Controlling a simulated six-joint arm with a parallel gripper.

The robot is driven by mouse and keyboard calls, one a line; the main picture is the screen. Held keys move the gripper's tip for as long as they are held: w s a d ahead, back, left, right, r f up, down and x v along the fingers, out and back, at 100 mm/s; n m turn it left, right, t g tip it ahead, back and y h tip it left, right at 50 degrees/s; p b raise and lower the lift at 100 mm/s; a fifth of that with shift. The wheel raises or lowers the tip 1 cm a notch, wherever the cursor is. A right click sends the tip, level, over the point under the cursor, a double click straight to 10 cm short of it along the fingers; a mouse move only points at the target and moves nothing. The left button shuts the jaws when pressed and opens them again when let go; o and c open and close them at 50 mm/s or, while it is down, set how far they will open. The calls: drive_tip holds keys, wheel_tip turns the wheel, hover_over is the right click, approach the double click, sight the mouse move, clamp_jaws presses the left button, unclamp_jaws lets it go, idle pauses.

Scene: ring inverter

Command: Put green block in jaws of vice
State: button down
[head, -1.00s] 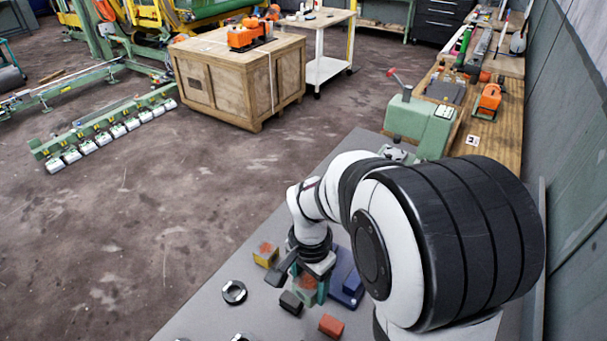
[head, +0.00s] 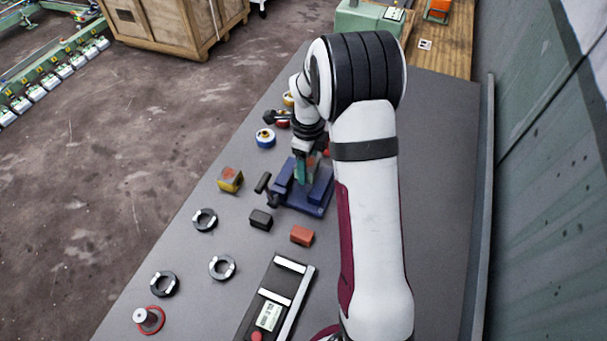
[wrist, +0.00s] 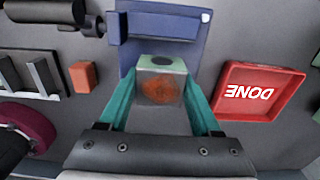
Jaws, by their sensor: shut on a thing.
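The green block (wrist: 162,84), with a rusty orange patch on its near face, is held between the teal fingers of my gripper (wrist: 162,95) in the wrist view. The blue vice (head: 318,207) stands on the grey table in the head view, its dark handle pointing left. My gripper (head: 304,176) points down at the vice, between its two raised jaws as seen from here. In the wrist view one vice jaw (wrist: 160,22) shows beyond the block; the other is hidden. I cannot tell whether the block touches the vice or how deep it sits.
A red DONE tray (wrist: 250,105) lies beside the vice in the wrist view. The right side of the table is clear.

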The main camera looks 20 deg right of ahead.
drive_tip(key=shift+w+a+f, duration=0.1)
drive_tip(key=shift+f, duration=0.65)
drive_tip(key=shift+w+a+f, duration=0.15)
drive_tip(key=shift+f, duration=0.6)
drive_tip(key=shift+w+a+f, duration=0.1)
drive_tip(key=shift+f, duration=0.65)
drive_tip(key=shift+f, duration=0.15)
drive_tip(key=shift+c, duration=0.4)
unclamp_jaws()
